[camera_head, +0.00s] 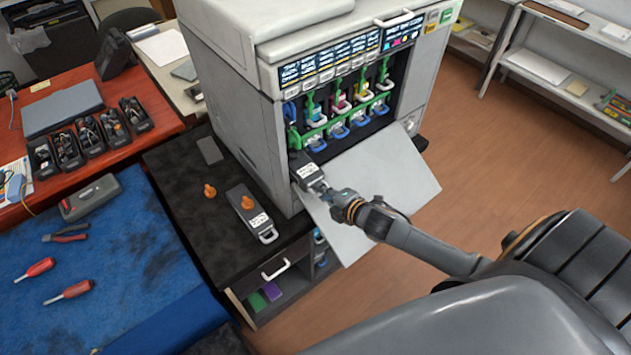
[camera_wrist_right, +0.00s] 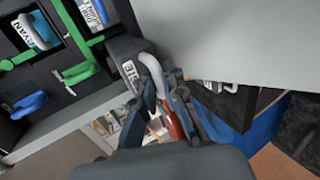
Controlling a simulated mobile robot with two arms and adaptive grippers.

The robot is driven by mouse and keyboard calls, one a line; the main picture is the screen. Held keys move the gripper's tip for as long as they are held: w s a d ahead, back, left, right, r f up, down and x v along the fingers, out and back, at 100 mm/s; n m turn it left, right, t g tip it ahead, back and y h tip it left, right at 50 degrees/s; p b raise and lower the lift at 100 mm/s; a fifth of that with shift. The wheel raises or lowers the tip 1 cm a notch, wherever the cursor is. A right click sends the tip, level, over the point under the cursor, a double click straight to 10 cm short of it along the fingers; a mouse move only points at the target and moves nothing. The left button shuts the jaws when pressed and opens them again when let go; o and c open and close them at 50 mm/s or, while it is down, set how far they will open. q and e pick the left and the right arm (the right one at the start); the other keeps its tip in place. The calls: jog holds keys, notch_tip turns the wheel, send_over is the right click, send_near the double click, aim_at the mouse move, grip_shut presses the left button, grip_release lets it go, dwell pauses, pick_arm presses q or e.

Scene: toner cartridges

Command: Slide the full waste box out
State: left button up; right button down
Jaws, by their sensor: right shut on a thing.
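The full waste box (camera_head: 303,167) is a dark grey box with a white label, at the lower left of the open printer (camera_head: 240,110). Its front end shows in the head view; how much of it is still inside is hidden. My right gripper (camera_head: 322,188) is shut on the white handle at its front. In the right wrist view, the box (camera_wrist_right: 123,58) and its pale handle (camera_wrist_right: 152,66) show, with the fingers of my right gripper (camera_wrist_right: 160,88) around the handle. My left gripper is not in view.
The lowered white door (camera_head: 385,185) lies beside and under my right arm. Coloured toner cartridges with green levers (camera_head: 312,112) are above the box. A similar box (camera_head: 247,212) and an orange cap (camera_head: 210,191) lie on the black cabinet (camera_head: 185,175). The blue mat (camera_head: 130,290) holds tools.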

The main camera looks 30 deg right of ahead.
jog(key=shift+s+d+p, duration=0.15)
jog(key=shift+s+p, duration=0.15)
jog(key=shift+s, duration=0.95)
jog(key=c, duration=1.4)
grip_release()
jog(key=shift+o, duration=0.2)
jog(key=shift+r, duration=0.1)
jog(key=o, duration=0.4)
jog(key=shift+o, duration=0.2)
jog(key=shift+w, duration=0.1)
